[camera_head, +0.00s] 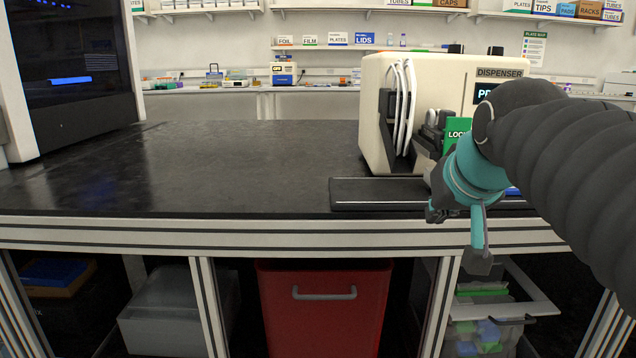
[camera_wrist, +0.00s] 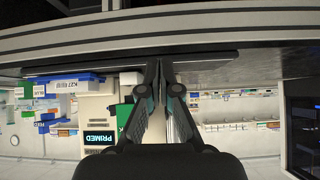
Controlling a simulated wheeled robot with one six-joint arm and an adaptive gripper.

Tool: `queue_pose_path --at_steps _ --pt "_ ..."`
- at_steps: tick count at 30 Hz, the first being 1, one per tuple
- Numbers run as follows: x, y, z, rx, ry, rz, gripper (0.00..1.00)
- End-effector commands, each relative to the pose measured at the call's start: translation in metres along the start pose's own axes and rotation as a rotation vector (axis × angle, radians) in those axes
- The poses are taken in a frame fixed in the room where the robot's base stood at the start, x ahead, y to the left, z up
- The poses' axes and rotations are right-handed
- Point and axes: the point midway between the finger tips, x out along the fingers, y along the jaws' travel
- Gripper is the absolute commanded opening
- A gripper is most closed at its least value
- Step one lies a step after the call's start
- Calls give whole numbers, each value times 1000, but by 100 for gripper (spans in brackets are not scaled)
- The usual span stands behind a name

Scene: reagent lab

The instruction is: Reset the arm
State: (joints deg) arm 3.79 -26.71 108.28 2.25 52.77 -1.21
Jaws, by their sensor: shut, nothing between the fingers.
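My gripper (camera_head: 442,212) is at the end of my grey and teal arm, at the front edge of the black bench (camera_head: 240,165), in front of the dispenser (camera_head: 437,66). In the wrist view my gripper (camera_wrist: 162,72) has its two fingertips together, with nothing between them. That view shows the room upside down. The cream dispenser has a dark screen, which reads "PRIMED" in the wrist view (camera_wrist: 98,137). My arm hides part of the dispenser's front and its green label (camera_head: 456,132) in the head view.
A dark flat slab (camera_head: 375,194) lies at the bench's front edge below my gripper. A large dark-windowed machine (camera_head: 70,80) stands at the left. The bench top between is clear.

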Motion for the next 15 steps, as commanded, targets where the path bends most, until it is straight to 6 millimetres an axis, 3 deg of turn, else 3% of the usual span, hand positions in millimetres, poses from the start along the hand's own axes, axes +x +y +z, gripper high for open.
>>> queue_pose_path --at_steps 1,9,12,15 --pt "10 0 29 -3 -47 1 0" --pt "48 -1 185 -23 -264 4 0" --pt "52 -1 227 -34 -315 3 0" --pt "50 -3 253 -42 -336 0 0"
